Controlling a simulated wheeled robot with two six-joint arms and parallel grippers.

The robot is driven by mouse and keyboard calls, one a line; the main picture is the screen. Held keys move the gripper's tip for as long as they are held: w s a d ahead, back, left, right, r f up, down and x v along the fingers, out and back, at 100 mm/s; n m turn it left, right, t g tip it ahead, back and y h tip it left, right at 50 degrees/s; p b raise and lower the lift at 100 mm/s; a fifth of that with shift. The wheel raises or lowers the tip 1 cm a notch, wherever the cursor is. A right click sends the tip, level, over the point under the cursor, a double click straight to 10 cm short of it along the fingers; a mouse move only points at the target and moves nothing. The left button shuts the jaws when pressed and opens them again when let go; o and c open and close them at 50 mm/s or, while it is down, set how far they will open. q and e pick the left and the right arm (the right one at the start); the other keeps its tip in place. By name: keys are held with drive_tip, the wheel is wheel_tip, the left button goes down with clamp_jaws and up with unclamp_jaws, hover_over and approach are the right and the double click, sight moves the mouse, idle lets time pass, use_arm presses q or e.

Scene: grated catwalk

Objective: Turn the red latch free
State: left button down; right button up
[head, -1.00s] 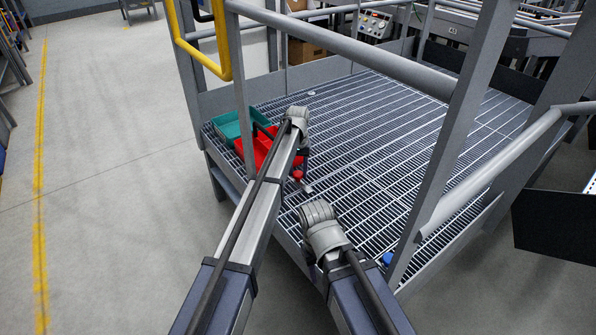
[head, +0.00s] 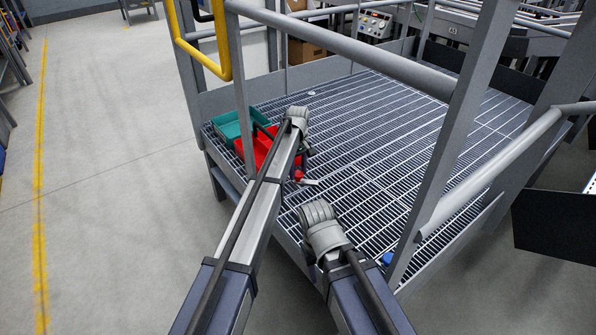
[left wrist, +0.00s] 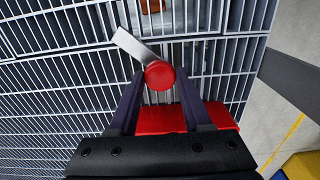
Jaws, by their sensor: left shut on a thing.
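The red latch shows in the left wrist view as a round red knob (left wrist: 159,75) with a flat grey metal lever (left wrist: 134,46) pointing up and left. In the head view the small red knob (head: 298,175) sits at the near left of the grating, with its lever (head: 312,182) pointing right. My left gripper (left wrist: 160,82) is shut on the knob, one dark finger on each side. In the head view my left forearm hides most of that gripper. My right arm reaches in beside it, but its fingers do not show.
A red bin (head: 263,150) and a teal bin (head: 228,129) stand just left of the latch. Grey railing posts and a yellow rail (head: 229,45) rise around the grated platform (head: 370,130). A small blue object (head: 388,258) is at the near edge. The middle grating is clear.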

sight(298, 173)
use_arm(q)
drive_tip(key=n, duration=0.4)
drive_tip(key=shift+n, duration=0.3)
drive_tip(key=n, duration=0.4)
drive_tip(key=shift+n, duration=0.3)
drive_tip(key=shift+c, duration=1.7)
unclamp_jaws()
wheel_tip(298, 173, up, 8)
drive_tip(key=p, duration=0.8)
drive_tip(key=shift+f, duration=0.1)
